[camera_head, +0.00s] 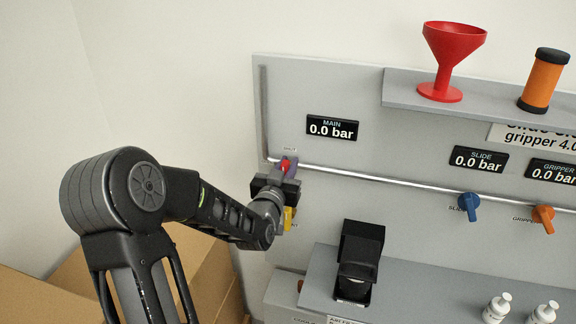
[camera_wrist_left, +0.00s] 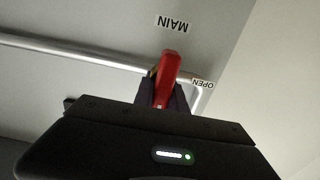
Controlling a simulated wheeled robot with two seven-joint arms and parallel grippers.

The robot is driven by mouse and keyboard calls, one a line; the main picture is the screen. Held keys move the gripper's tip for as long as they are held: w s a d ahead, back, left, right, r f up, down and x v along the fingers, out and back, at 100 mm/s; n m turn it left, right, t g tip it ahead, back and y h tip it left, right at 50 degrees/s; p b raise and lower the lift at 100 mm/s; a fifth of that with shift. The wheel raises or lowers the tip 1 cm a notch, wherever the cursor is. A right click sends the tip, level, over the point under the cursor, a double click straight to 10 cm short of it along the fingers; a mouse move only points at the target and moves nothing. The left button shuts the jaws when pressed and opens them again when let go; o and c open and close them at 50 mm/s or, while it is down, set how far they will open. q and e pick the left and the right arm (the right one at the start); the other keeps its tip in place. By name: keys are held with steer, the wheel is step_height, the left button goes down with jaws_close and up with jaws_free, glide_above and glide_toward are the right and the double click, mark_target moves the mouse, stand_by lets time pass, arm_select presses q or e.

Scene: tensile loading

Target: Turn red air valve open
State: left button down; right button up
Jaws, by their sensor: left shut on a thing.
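The red air valve (camera_head: 286,165) sits at the left end of the metal pipe on the grey panel. In the left wrist view its red handle (camera_wrist_left: 168,75) stands between the dark fingers, with the MAIN label beyond it and the OPEN label (camera_wrist_left: 203,84) beside the pipe. My left gripper (camera_head: 287,170) is at the valve and shut on the handle; it also shows in the left wrist view (camera_wrist_left: 162,96). The fingers hide part of the valve body. The MAIN display (camera_head: 332,128) reads 0.0 bar. My right gripper is not in view.
A blue valve (camera_head: 468,206) and an orange valve (camera_head: 543,217) sit further right along the pipe (camera_head: 390,182). A shelf above holds a red funnel (camera_head: 453,60) and an orange cylinder (camera_head: 545,80). A black device (camera_head: 359,260) and white bottles (camera_head: 497,307) stand below. Cardboard boxes (camera_head: 205,275) are at lower left.

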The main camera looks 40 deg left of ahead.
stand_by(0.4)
arm_select(q)
steer(key=shift+s+a+f+n+b, duration=0.1)
steer(key=shift+a+f+n+b, duration=0.15)
steer(key=shift+n+b, duration=3.45)
steer(key=shift+s+a+f+n+b, duration=0.15)
steer(key=shift+n+b, duration=2.2)
steer(key=shift+b, duration=2.55)
steer(key=shift+w+a+f+n+b, duration=0.15)
steer(key=shift+f+n+b, duration=0.15)
steer(key=shift+n+b, duration=3.4)
steer(key=shift+s+m+b, duration=0.1)
steer(key=shift+m+b, duration=0.5)
steer(key=shift+m, duration=0.05)
steer(key=c, duration=1.4)
jaws_free()
steer(key=shift+o, duration=0.2)
steer(key=shift+r, duration=0.1)
